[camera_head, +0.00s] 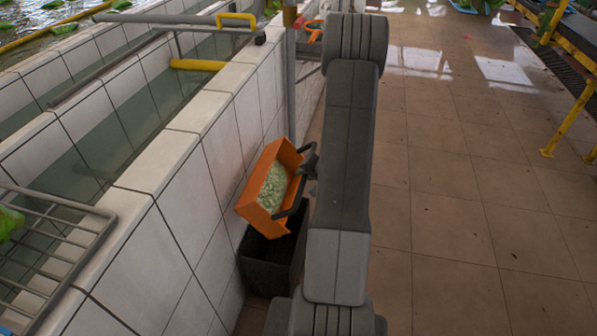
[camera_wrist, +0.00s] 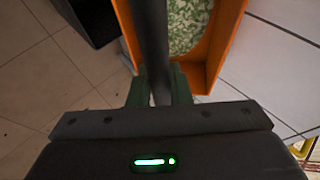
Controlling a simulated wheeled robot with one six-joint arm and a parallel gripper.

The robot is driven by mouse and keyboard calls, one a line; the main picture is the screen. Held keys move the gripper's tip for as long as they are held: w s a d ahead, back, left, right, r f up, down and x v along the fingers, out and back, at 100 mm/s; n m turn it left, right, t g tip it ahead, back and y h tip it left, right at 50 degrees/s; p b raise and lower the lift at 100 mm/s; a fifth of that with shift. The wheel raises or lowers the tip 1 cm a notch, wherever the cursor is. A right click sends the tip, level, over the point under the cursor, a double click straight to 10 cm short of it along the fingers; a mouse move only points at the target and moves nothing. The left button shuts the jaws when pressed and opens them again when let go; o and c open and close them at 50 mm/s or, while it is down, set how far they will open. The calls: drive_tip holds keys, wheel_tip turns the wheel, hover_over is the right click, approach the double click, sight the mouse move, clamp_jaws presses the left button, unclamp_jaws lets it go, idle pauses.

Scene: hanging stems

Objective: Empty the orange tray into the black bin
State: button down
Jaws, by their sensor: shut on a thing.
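The orange tray (camera_head: 252,210) is held in the air beside the tiled wall, tilted down toward the lower left. Pale green bits (camera_head: 273,187) lie inside it. My gripper (camera_head: 312,172) is shut on the tray's dark bar handle (camera_head: 300,192). In the wrist view the fingers (camera_wrist: 160,88) close on the dark bar, with the orange tray (camera_wrist: 210,60) and green bits (camera_wrist: 175,25) beyond. The black bin (camera_head: 262,268) stands on the floor below the tray, against the wall. The tray and arm hide part of it. The bin also shows in the wrist view (camera_wrist: 90,20).
A white tiled basin wall (camera_head: 215,130) runs along the left, with water behind it. A metal rack (camera_head: 50,250) sits at the lower left. A grey post (camera_head: 291,90) stands behind the tray. The tiled floor (camera_head: 450,210) at right is open. A yellow-framed bench (camera_head: 570,110) is far right.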

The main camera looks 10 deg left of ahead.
drive_tip(key=shift+d+f+m+y, duration=0.4)
drive_tip(key=shift+d+f+y, duration=0.9)
drive_tip(key=shift+d+f, duration=0.3)
drive_tip(key=shift+d+r, duration=0.1)
drive_tip(key=shift+d, duration=0.05)
